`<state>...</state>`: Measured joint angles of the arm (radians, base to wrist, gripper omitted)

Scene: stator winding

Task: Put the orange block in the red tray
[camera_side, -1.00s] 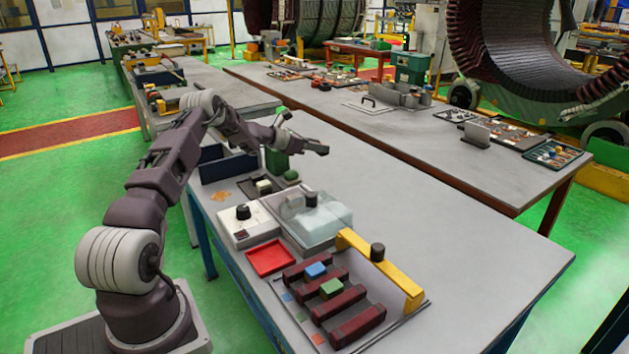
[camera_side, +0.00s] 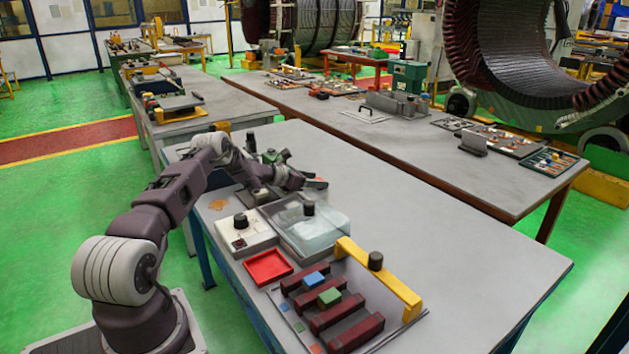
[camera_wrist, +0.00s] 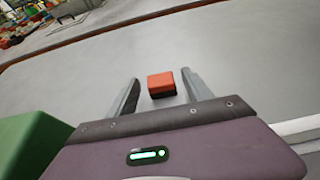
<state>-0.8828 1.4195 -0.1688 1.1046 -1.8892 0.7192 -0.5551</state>
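In the wrist view an orange-red block (camera_wrist: 161,85) lies on the grey table, between the two finger ends in the picture. My gripper (camera_wrist: 160,78) is open, with a visible gap on each side of the block, so it does not appear gripped. In the side view my gripper (camera_side: 314,183) is low over the table behind the clear-lidded box; the block cannot be made out clearly there. The red tray (camera_side: 268,267) is empty and sits on the near left part of the table.
A clear-lidded box (camera_side: 308,232) and a white box with a black knob (camera_side: 245,234) stand behind the tray. A rack of dark red bars (camera_side: 345,331) carries a blue block (camera_side: 314,279) and a green block (camera_side: 330,297), beside a yellow bracket (camera_side: 382,279). The table's right side is clear.

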